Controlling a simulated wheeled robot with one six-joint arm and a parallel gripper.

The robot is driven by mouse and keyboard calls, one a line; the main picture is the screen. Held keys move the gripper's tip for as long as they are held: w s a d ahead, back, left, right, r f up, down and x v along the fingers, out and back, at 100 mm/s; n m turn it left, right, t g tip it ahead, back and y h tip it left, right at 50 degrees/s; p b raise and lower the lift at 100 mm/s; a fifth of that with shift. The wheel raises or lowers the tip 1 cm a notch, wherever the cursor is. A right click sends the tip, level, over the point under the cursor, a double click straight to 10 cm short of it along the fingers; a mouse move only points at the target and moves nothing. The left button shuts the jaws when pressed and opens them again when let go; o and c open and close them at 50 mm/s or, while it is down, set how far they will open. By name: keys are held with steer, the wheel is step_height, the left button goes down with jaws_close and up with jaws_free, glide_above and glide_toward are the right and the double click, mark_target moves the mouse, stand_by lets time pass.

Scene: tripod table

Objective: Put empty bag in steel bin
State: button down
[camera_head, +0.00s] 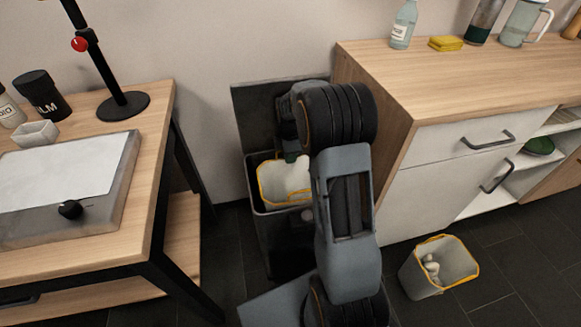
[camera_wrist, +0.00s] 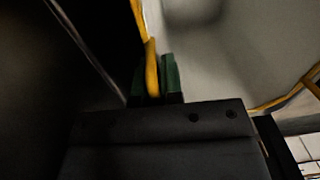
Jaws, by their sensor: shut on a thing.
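A white bag with a yellow rim (camera_head: 280,186) sits in the mouth of the dark steel bin (camera_head: 251,163), whose lid stands open against the wall. My gripper (camera_head: 291,157) reaches over the bin from the right and is at the bag's far edge. In the wrist view, the green fingertips of my gripper (camera_wrist: 155,78) are shut on the yellow rim of the bag (camera_wrist: 151,62). The bag's pale wall fills the right of that view. My arm hides the right part of the bin and bag. I cannot tell whether the bag touches the bin's floor.
A second yellow-rimmed pale container (camera_head: 428,272) with white items inside stands on the dark floor at right. A wooden table (camera_head: 150,140) stands left of the bin and a wooden-topped cabinet (camera_head: 385,90) right of it, leaving a narrow gap. Dark floor is clear between bin and table.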

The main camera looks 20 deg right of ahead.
mark_target(290, 171)
steer(key=shift+f+b, duration=0.75)
steer(key=shift+f, duration=1.7)
steer(key=shift+f, duration=0.5)
steer(key=c, duration=1.3)
jaws_free()
